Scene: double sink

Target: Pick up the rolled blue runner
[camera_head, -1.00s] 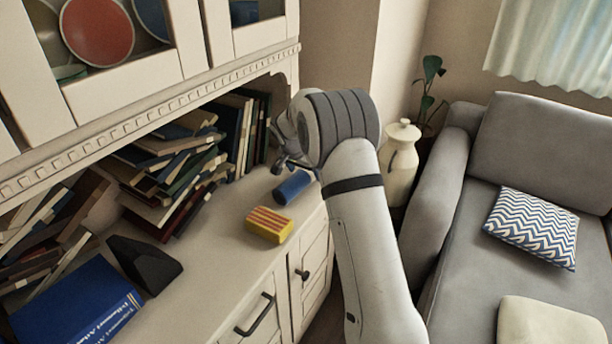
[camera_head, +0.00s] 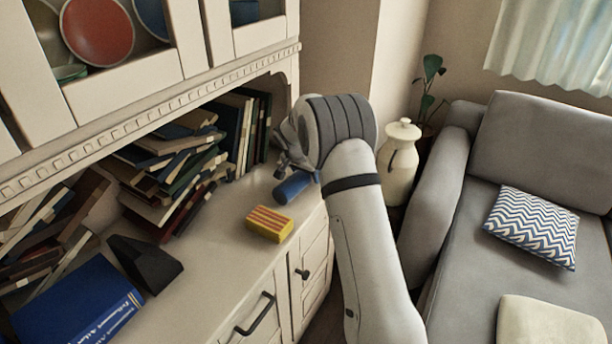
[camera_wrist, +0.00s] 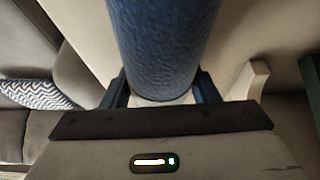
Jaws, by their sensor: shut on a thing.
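The rolled blue runner (camera_head: 292,187) is a short dark-blue cylinder over the right end of the cabinet top in the head view. In the wrist view the blue roll (camera_wrist: 164,45) fills the upper middle, between the two dark fingers. My gripper (camera_head: 288,168) reaches it from behind and above, and its fingers are partly hidden by my wrist. In the wrist view my gripper (camera_wrist: 163,90) is shut on the roll. I cannot tell whether the roll still touches the cabinet top.
A yellow and red striped block (camera_head: 270,223) lies just in front of the roll. Leaning books (camera_head: 180,170) stand to the left, under the upper cabinet (camera_head: 140,100). A cream jar (camera_head: 399,165) and a grey sofa (camera_head: 470,250) are to the right.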

